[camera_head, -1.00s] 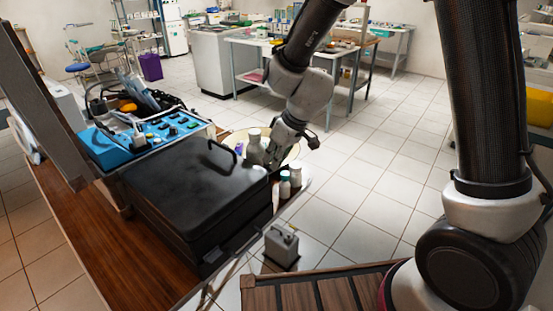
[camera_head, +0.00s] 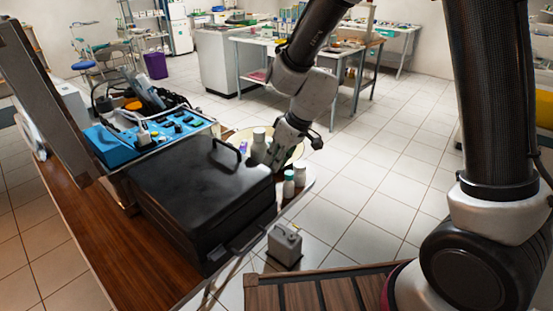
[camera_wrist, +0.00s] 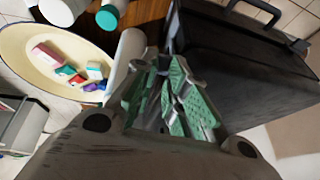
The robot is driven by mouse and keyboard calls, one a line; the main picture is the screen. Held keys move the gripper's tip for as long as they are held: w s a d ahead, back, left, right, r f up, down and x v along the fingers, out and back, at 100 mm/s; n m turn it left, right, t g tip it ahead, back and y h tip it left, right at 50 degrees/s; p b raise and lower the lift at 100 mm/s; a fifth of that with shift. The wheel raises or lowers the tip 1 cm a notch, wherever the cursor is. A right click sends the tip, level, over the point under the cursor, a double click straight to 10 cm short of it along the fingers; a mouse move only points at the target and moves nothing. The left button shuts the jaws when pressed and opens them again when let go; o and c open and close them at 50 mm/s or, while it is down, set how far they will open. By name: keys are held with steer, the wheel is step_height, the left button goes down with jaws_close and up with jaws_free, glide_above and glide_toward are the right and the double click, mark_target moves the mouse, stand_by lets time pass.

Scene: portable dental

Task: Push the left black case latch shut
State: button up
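The black case (camera_head: 195,185) lies closed on the wooden bench in the head view, with a raised handle (camera_head: 226,150) on its lid side. In the wrist view the case (camera_wrist: 240,70) fills the upper right, with dark fittings along its far edge. I cannot pick out the left latch clearly in either view. My gripper (camera_wrist: 168,85) has green-padded fingers close together beside the case's near side wall, with nothing seen between them.
White bottles (camera_head: 289,185) stand by the case's right corner, close to my gripper. A cream oval tray (camera_wrist: 25,45) with small coloured boxes is beside it. A blue instrument unit (camera_head: 110,148) is behind the case. A small grey box (camera_head: 284,246) stands in front.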

steer(key=v, duration=1.2)
steer(key=s+d+r+m+t+h, duration=0.1)
steer(key=s+d+r+m, duration=0.3)
steer(key=s+d, duration=0.5)
steer(key=s+d+r+m+t+h, duration=0.1)
steer(key=s+d+r+m+h, duration=0.2)
steer(key=s+d, duration=0.7)
steer(key=d+r+m, duration=0.1)
steer(key=d+r, duration=0.1)
steer(key=d, duration=0.5)
steer(key=shift+s+d+r+m, duration=0.15)
steer(key=shift+s+d+m, duration=0.15)
steer(key=shift+m, duration=0.1)
